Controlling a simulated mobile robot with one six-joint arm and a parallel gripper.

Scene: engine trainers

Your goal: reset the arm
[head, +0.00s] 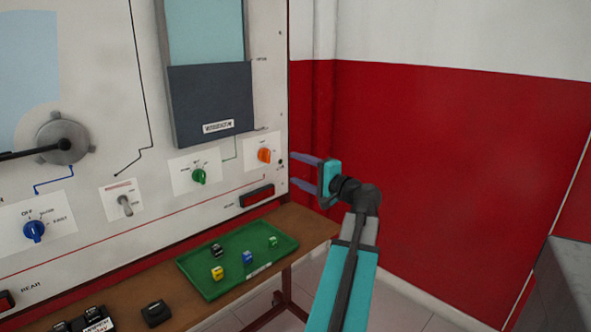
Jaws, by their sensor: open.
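My gripper (302,171) is at the right edge of the trainer panel (95,215), just right of the orange knob (264,155). Its two fingers point left and stand apart, with nothing seen between them. I cannot tell whether the fingertips touch the panel edge. My arm rises from the bottom of the view, right of the bench, and bends at the wrist toward the panel.
The panel carries a green knob (199,176), a blue knob (34,230) and a toggle switch (125,204). Below it, a wooden bench (312,224) holds a green tray (205,284) with several small cubes. A red and white wall (450,170) stands behind my arm.

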